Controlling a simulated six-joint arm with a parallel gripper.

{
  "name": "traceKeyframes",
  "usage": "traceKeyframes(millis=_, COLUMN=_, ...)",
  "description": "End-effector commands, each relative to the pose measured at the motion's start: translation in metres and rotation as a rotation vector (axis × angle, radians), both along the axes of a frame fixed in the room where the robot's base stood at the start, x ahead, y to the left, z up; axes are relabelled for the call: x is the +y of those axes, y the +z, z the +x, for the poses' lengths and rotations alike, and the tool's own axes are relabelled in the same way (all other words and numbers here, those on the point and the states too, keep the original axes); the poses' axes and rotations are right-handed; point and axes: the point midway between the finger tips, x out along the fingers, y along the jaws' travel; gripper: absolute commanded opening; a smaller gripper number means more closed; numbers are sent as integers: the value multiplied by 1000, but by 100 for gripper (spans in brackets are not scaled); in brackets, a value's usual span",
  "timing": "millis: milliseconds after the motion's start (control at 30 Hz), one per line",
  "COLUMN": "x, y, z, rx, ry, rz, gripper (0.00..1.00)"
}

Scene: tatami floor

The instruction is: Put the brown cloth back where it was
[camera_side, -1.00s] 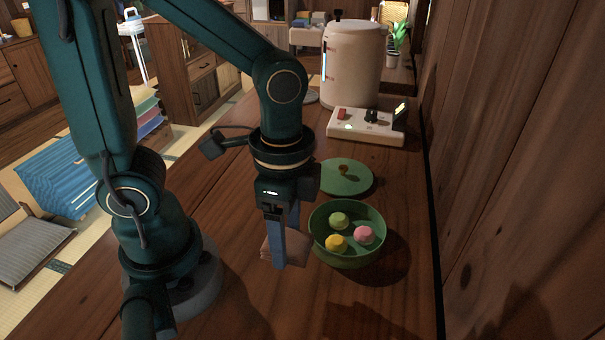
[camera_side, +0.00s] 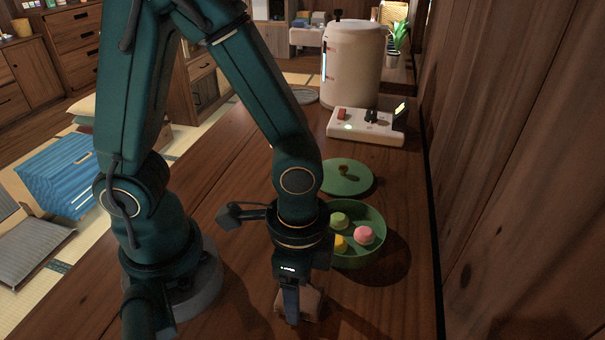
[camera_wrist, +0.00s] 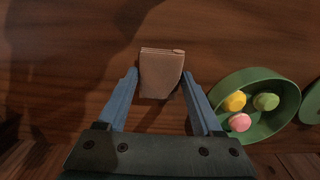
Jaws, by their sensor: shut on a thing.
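The brown cloth (camera_side: 312,304) is a small folded pad, pinkish brown. In the side view my gripper (camera_side: 292,312) points down at the front of the wooden counter with the cloth at its blue fingers, which hide part of it. In the wrist view the folded cloth (camera_wrist: 161,75) sits between the two fingertips of my gripper (camera_wrist: 160,85), which is shut on it. I cannot tell for sure whether the cloth touches the counter.
A green bowl (camera_side: 368,258) with yellow, green and pink sweets stands just behind my gripper. Its green lid (camera_side: 352,185) lies farther back. A white switch panel (camera_side: 366,134) and a large cylindrical container (camera_side: 352,70) are beyond. A wooden wall (camera_side: 510,180) bounds the right side.

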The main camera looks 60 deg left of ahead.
Motion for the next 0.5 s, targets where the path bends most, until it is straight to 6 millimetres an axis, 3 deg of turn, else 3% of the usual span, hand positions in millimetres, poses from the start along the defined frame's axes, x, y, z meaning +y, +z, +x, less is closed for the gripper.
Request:
traceKeyframes(millis=233, x=0, y=-4, z=0, rx=2, ry=0, rz=1, gripper=7)
traceKeyframes(millis=267, x=0, y=-3, z=0, rx=0, ry=0, rz=0, gripper=79)
traceKeyframes(millis=300, x=0, y=-3, z=0, rx=0, ry=0, rz=0, gripper=94)
traceKeyframes(millis=500, x=0, y=-3, z=0, rx=0, ry=0, rz=0, gripper=97)
